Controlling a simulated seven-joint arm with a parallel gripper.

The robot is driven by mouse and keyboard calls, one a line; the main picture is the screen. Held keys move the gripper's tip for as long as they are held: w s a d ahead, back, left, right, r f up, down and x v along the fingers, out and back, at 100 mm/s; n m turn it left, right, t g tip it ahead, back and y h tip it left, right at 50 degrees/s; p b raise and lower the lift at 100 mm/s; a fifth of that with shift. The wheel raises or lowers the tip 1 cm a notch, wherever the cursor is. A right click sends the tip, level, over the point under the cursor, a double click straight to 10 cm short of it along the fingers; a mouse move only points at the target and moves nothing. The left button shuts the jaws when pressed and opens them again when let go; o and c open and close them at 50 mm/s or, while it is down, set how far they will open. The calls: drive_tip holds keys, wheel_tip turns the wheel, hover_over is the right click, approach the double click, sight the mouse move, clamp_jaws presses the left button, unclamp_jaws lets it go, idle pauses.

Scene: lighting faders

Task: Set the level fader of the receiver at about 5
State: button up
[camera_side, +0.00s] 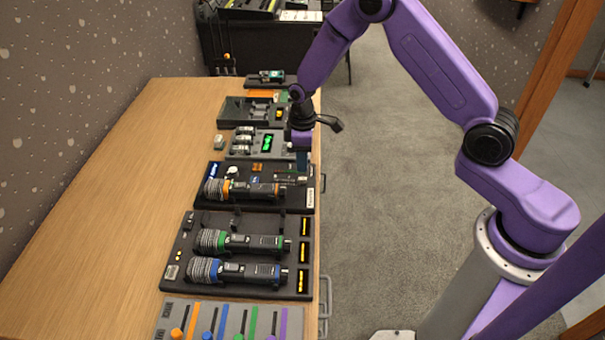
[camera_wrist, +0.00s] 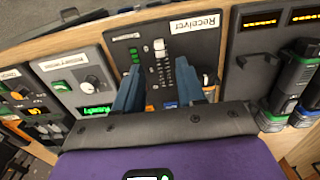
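The receiver (camera_wrist: 195,52) is a dark panel with a white "Receiver" label in the wrist view. Its level fader has a light knob (camera_wrist: 159,45), near the labelled end of a column of small marks; the numbers are too small to read. My gripper (camera_wrist: 158,88) is open, with one blue-grey finger on each side of the fader column, and nothing shows between them. In the side view my gripper (camera_side: 302,158) hangs at the right edge of the receiver panel (camera_side: 205,203). I cannot tell whether the fingers touch the panel, and the fader is not clear there.
Handheld microphones with orange (camera_side: 240,189), green (camera_side: 240,241) and blue (camera_side: 235,271) bands lie on panels along the wooden table (camera_side: 110,200). A coloured fader board (camera_side: 230,318) is at the near end. The table's left side is free. A panel with a green display (camera_wrist: 95,110) adjoins the receiver.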

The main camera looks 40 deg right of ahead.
sight(302, 179)
drive_tip(key=shift+f, duration=3.15)
clamp_jaws()
